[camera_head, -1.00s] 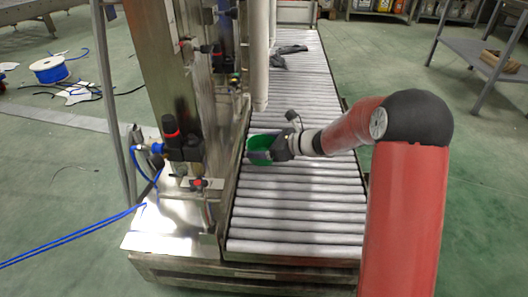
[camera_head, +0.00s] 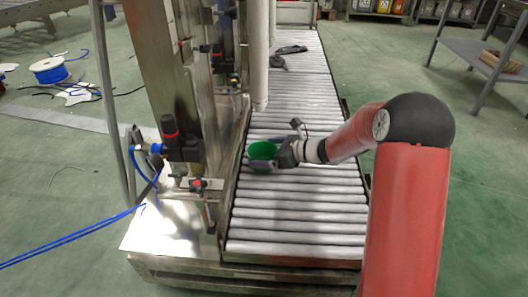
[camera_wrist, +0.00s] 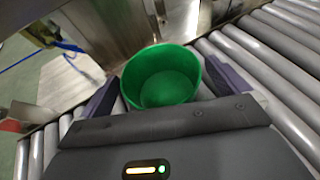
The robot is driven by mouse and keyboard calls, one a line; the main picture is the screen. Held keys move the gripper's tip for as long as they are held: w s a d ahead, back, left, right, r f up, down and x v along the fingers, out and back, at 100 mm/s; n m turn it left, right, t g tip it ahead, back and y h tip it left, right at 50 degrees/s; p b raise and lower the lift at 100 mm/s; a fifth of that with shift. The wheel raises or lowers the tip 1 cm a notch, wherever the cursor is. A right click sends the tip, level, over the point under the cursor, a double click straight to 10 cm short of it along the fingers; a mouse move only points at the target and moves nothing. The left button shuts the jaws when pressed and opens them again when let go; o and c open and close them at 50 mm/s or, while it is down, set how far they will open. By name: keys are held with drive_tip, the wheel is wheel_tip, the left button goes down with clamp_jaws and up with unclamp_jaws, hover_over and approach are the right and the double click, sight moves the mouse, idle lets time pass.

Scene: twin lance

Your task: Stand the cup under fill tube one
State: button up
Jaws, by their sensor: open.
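The cup (camera_head: 263,151), green inside, stands upright on the roller conveyor. In the wrist view the cup (camera_wrist: 162,78) sits between two dark, spread fingers, with its open top facing the camera. My gripper (camera_head: 277,157) is open at the cup's right side. In the wrist view my gripper (camera_wrist: 168,92) shows a gap beside the cup's wall at the right; contact on the left is unclear. A pale vertical fill tube (camera_head: 259,70) ends above and behind the cup in the picture. Whether the cup is directly beneath it cannot be told. A second tube (camera_head: 272,18) hangs farther back; no numbers are readable.
The steel filling frame (camera_head: 170,70) with valves stands close left of the cup. The roller conveyor (camera_head: 295,222) is clear in front. A dark object (camera_head: 290,50) lies on the rollers farther back. Blue hoses (camera_head: 75,237) run at the left.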

drive_tip(key=s+d+r+m+t+h, duration=0.4)
drive_tip(key=d+r+m+h, duration=0.2)
drive_tip(key=d+r+m, duration=0.55)
drive_tip(key=s+d+r+m+t+h, duration=0.35)
drive_tip(key=d+r+m+h, duration=0.4)
drive_tip(key=m, duration=0.75)
drive_tip(key=s+a+f+m+g, duration=0.1)
drive_tip(key=s+f+m+g, duration=0.1)
drive_tip(key=s+m, duration=0.9)
drive_tip(key=s+a+f+m+g+y, duration=0.1)
drive_tip(key=s+m+g, duration=0.4)
drive_tip(key=s+m, duration=0.6)
drive_tip(key=s+f, duration=0.1)
drive_tip(key=s, duration=0.4)
drive_tip(key=shift+s+f+p, duration=0.15)
drive_tip(key=shift+f+p, duration=0.15)
drive_tip(key=shift+p, duration=0.05)
drive_tip(key=shift+r+m+g, duration=0.1)
drive_tip(key=shift+m+g, duration=0.15)
wheel_tip(320, 180, up, 10)
drive_tip(key=p, duration=1)
drive_tip(key=shift+r+p, duration=0.25)
drive_tip(key=shift+p, duration=0.1)
